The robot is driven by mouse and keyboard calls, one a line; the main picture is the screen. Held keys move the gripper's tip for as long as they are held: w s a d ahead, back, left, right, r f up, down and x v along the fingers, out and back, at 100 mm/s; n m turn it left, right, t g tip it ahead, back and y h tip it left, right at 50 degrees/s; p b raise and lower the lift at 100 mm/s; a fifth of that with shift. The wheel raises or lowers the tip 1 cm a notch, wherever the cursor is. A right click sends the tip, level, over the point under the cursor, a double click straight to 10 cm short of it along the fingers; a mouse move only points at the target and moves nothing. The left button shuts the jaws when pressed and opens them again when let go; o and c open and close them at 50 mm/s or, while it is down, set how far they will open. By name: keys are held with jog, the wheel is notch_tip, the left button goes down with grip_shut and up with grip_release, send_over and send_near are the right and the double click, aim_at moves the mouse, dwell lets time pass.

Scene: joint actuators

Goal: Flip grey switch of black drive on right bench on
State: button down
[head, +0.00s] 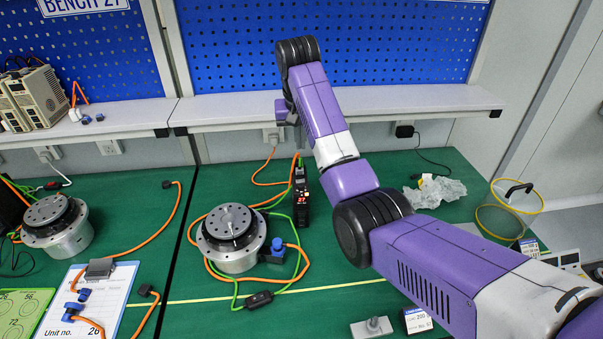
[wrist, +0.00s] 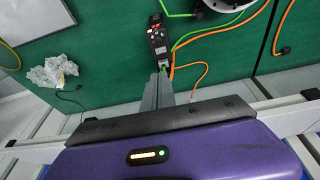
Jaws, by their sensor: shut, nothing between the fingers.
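The black drive (head: 301,197) stands on the green right bench, with a lit red display on its face. It also shows in the wrist view (wrist: 158,40), its cable end toward my gripper. Small light details show on its face, but I cannot tell which is the grey switch. My gripper (wrist: 160,75) is shut and empty. In the wrist view its fingertips appear just short of the drive's cable end; I cannot tell the height gap. In the head view my gripper is mostly hidden behind my arm.
A round silver and black actuator (head: 231,240) stands left of the drive, with orange and green cables around both. A shelf (head: 400,101) runs behind. A black inline piece (head: 258,299) lies in front.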

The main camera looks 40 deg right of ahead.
jog(key=p, duration=0.2)
send_near(304, 180)
jog(key=x, duration=0.5)
jog(key=shift+w+d+f, duration=0.1)
jog(key=shift+w, duration=0.2)
jog(key=shift+f, duration=0.65)
jog(key=shift+d+f, duration=0.1)
